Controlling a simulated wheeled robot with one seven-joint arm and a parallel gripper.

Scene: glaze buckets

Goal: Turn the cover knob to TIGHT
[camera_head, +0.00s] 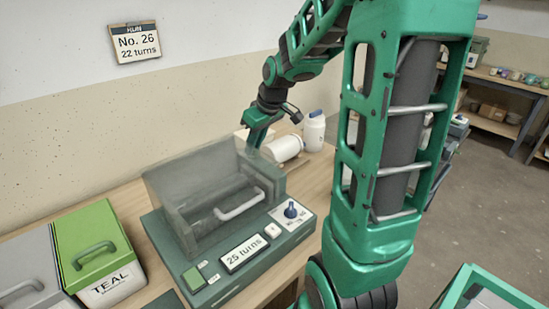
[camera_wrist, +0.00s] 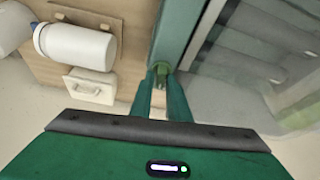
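The dark green machine (camera_head: 262,262) stands on the bench with a clear grey cover (camera_head: 175,185) that has a pale bar handle (camera_head: 240,204). The blue cover knob (camera_head: 291,211) sits on a white plate at the machine's right front; its lettering is too small to read. The machine's display (camera_head: 243,253) reads "25 turns". My gripper (camera_head: 256,138) is behind the machine's back right corner, well away from the knob. In the wrist view, my gripper (camera_wrist: 161,88) shows a narrow gap between its fingers, with the bench visible through it and the machine's edge beyond. The knob is not seen there.
A green-lidded TEAL bucket (camera_head: 95,250) and a grey bucket (camera_head: 30,270) stand left. A wall sign (camera_head: 135,43) reads "No. 26, 22 turns". My arm covers the right middle.

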